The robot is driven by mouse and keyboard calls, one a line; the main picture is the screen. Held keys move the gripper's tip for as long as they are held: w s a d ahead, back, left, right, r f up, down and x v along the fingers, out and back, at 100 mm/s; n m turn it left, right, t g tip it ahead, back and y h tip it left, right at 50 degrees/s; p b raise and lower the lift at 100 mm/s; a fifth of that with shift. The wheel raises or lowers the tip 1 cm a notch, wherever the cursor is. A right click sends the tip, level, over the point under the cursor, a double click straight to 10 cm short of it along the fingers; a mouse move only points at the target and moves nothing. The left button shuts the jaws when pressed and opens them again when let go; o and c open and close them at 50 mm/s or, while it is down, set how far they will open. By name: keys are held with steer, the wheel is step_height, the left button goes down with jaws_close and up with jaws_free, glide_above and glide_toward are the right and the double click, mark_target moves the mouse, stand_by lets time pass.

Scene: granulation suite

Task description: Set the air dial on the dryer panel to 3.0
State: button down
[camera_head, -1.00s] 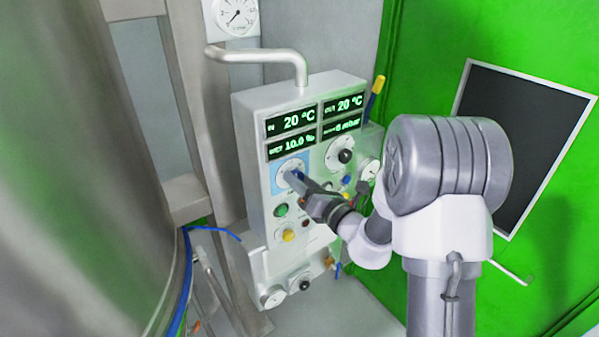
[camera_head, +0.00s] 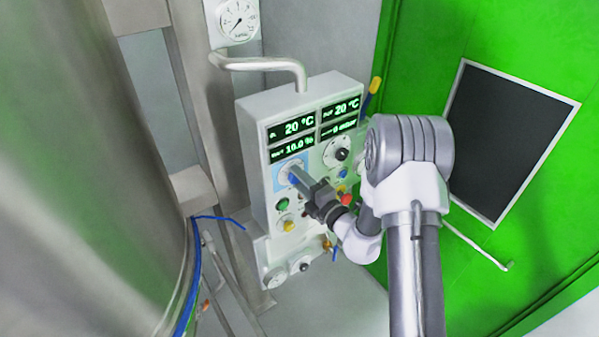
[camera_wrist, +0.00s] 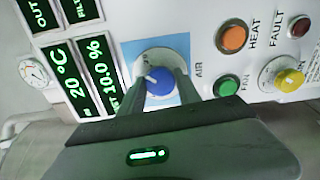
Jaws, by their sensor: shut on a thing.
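The dryer panel (camera_head: 262,190) is a pale box with green-lit displays. The air dial is a blue knob (camera_wrist: 158,82) on a white scale plate with a light blue backing, labelled AIR. In the wrist view its white pointer mark points to the left and slightly up in the picture. My gripper (camera_wrist: 160,88) is shut on the blue knob, one finger on each side. In the head view my gripper (camera_head: 297,177) reaches the dial from the lower right and covers most of it.
Near the dial are a green FAN button (camera_wrist: 226,86), an orange HEAT button (camera_wrist: 232,38), a yellow knob (camera_wrist: 290,80) and a black knob (camera_head: 341,154). A metal pipe (camera_head: 262,64) bends above the panel. A large steel vessel (camera_head: 90,180) stands at left.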

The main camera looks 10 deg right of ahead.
steer(key=shift+m+p, duration=1.35)
steer(key=shift+m, duration=0.45)
steer(key=c, duration=0.9)
jaws_free()
steer(key=shift+o, duration=0.2)
steer(key=b+v, duration=0.3)
steer(key=v, duration=1.4)
steer(key=shift+s, duration=0.2)
steer(key=shift+d+f+m, duration=0.1)
steer(key=shift+d+m, duration=0.05)
steer(key=shift+m, duration=0.15)
